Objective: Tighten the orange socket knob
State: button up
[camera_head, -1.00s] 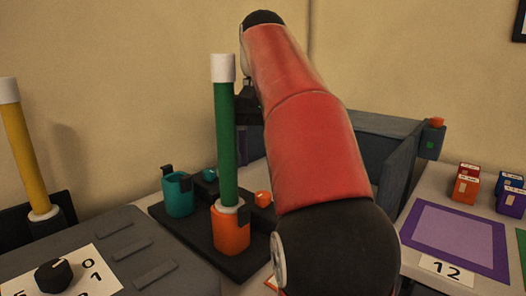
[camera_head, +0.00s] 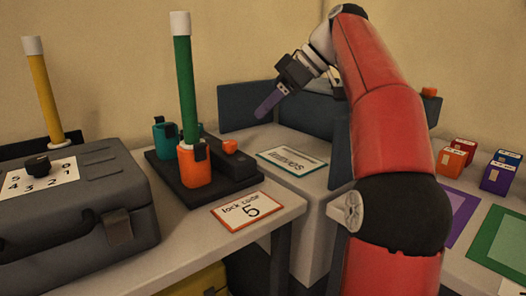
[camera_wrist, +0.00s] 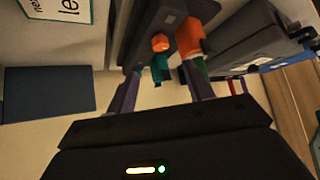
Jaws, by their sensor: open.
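The orange socket (camera_head: 196,168) stands on a black base (camera_head: 222,178) in the head view, with a green rod (camera_head: 184,80) upright in it. The small orange knob (camera_head: 229,146) sits on a dark block beside this socket. In the wrist view the orange knob (camera_wrist: 160,42) and orange socket (camera_wrist: 191,40) show beyond the fingers. My gripper (camera_head: 266,106) is open and empty, with purple fingers, up and to the right of the knob in the head view. Its two fingers also show in the wrist view (camera_wrist: 163,88), apart from the knob.
A teal socket (camera_head: 163,136) stands behind the orange one. A grey case (camera_head: 75,205) with a number dial fills the left. A card reading "lock code 5" (camera_head: 243,211) lies in front. Blue-grey panels (camera_head: 246,104) stand behind my arm. Small colored boxes (camera_head: 464,148) are at right.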

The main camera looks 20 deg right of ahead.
aim_at(230, 142)
jog(key=shift+n, duration=0.4)
jog(key=b+x, duration=0.2)
jog(key=x, duration=0.9)
jog(key=shift+w+a+b, duration=0.1)
jog(key=shift+a+b, duration=0.2)
jog(key=shift+b, duration=0.05)
jog(key=shift+c, duration=0.4)
